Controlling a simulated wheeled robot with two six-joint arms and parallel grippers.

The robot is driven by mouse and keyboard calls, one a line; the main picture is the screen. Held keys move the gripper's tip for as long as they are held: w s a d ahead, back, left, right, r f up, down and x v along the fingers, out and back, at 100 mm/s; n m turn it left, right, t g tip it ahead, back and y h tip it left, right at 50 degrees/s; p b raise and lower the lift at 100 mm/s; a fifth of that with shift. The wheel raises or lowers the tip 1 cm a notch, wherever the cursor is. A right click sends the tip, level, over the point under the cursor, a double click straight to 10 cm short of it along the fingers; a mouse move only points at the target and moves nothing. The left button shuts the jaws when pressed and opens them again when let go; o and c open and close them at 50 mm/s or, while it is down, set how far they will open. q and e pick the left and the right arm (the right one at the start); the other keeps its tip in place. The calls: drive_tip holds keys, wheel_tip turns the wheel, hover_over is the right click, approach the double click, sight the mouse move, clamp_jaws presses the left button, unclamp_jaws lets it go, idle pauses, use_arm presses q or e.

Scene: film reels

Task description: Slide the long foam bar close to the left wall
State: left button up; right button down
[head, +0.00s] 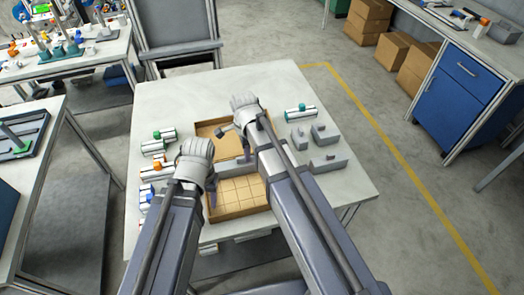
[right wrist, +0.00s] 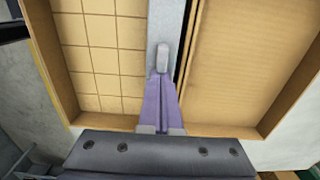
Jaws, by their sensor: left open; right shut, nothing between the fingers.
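The long foam bar (right wrist: 166,22) is a light grey strip in the right wrist view. It lies inside a shallow cardboard box (head: 258,208), between a grid-marked part (right wrist: 100,60) and a plain cardboard part (right wrist: 235,60). A thin dark gap runs along its right side. My right gripper (right wrist: 162,58) is shut and empty, with its fingertips over the bar; I cannot tell if they touch it. In the head view the right gripper (head: 244,152) is above the box and the arms hide most of the bar. My left gripper (head: 212,192) is open at the box's left side.
Grey foam blocks (head: 327,163) stand right of the box. A capped white cylinder (head: 301,113) lies behind them, and several more (head: 157,170) line the left side. The table (head: 345,187) is clear at its right edge.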

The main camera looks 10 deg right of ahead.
sight(237, 158)
drive_tip(key=a, duration=0.3)
drive_tip(key=shift+a, duration=0.35)
drive_tip(key=shift+d, duration=0.45)
drive_tip(key=d, duration=0.3)
drive_tip(key=shift+d, duration=0.25)
use_arm(q)
wheel_tip(237, 158, up, 10)
drive_tip(key=p, duration=1)
use_arm(e)
wheel_tip(237, 158, up, 10)
drive_tip(key=shift+a, duration=0.15)
